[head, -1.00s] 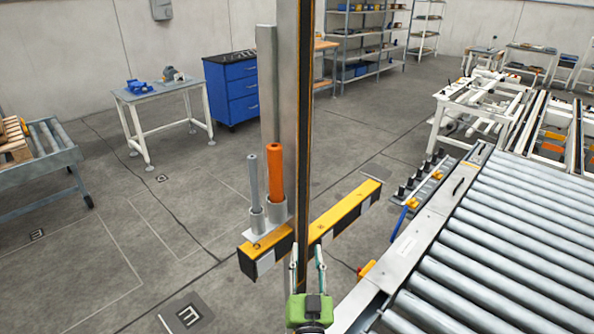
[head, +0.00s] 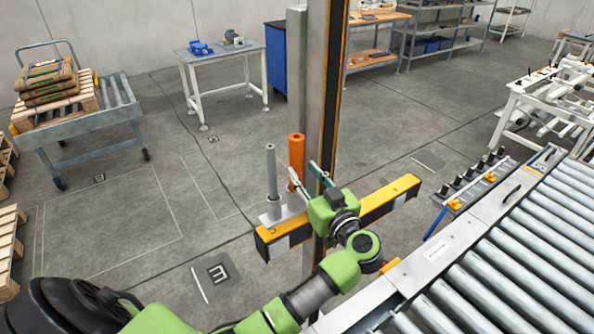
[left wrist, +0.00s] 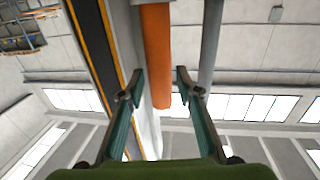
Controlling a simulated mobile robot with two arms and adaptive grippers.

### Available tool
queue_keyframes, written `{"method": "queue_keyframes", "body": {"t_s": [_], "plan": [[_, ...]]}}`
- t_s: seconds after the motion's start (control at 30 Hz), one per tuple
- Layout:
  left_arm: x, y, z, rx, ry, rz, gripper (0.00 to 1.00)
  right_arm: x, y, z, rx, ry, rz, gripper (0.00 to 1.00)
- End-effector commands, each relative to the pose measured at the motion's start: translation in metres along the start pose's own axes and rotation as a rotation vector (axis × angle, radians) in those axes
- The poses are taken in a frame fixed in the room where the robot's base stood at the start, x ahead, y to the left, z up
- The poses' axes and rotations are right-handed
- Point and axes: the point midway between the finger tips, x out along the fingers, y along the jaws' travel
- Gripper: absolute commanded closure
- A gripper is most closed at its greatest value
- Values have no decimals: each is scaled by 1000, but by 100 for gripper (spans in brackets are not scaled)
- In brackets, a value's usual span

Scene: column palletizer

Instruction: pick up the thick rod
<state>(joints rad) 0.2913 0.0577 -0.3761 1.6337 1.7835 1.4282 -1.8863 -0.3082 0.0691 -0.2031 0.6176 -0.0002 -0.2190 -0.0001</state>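The thick rod (head: 297,150) is orange and stands upright in a holder on the yellow and black beam (head: 390,197). A thinner grey rod (head: 271,170) stands in a grey socket to its left. My left gripper (head: 306,174) is open, its fingertips close to the thick rod, and the gripper body hides the rod's lower part. In the left wrist view, the thick rod (left wrist: 157,50) appears between the open fingers (left wrist: 160,74). I cannot tell whether it is inside them or just beyond. The grey rod (left wrist: 210,40) lies outside the right finger. My right gripper is out of view.
A tall metal column (head: 323,110) rises right behind the rods, close to my left gripper. A roller conveyor (head: 510,250) fills the right side. A cart (head: 100,120) with sacks on a pallet stands at the left. The floor between is clear.

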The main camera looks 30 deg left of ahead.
Motion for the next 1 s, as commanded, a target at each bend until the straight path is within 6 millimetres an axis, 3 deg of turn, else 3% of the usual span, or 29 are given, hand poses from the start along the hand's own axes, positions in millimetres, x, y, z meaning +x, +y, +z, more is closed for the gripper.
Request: {"method": "queue_keyframes", "body": {"t_s": [0.2,0.43,0.77,0.9,1.0], "plan": [[18,0,-7,2,3,-1,68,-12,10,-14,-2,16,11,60],[50,2,-10,3,4,0,68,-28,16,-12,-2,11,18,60],[56,2,-6,0,0,2,68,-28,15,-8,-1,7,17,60],[56,2,-6,0,0,2,100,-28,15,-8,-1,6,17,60],[56,2,-7,-1,2,2,100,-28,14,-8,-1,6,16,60]]}}
